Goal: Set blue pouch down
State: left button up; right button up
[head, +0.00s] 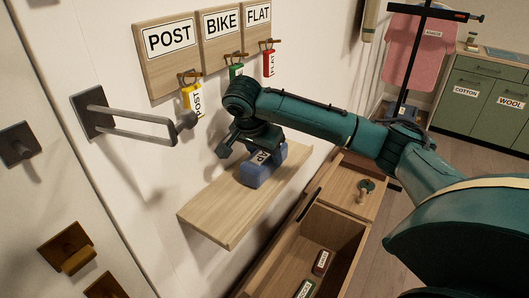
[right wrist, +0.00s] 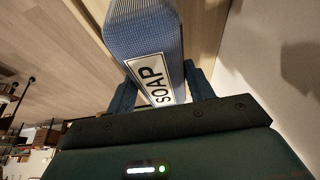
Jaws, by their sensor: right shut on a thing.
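The blue pouch (head: 260,174), with a white SOAP label, is at the wooden wall shelf (head: 222,214), over its far part. It also shows in the right wrist view (right wrist: 146,32), label facing the camera. My right gripper (head: 256,150) is above the pouch and shut on it, with a finger on either side in the right wrist view. I cannot tell whether the pouch's underside touches the shelf. My left gripper is not in view.
Keys with yellow, green and red tags hang under the POST, BIKE (head: 222,37) and FLAT boards. A grey rail (head: 133,131) juts from the wall at left. An open wooden drawer box (head: 318,236) holds labelled items below. The shelf's near part is bare.

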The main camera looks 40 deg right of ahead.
aim_at(261, 155)
jog(key=o, duration=1)
jog(key=shift+f, duration=0.1)
jog(key=shift+o, duration=0.2)
jog(key=shift+r, duration=0.35)
jog(key=v, duration=0.3)
jog(key=s+a, duration=0.1)
jog(key=a, duration=0.2)
jog(key=s+a+p, duration=0.1)
jog(key=s+a, duration=0.1)
jog(key=a, duration=0.2)
jog(key=s+a+p, duration=0.1)
jog(key=a, duration=0.3)
jog(key=shift+s+f, duration=0.25)
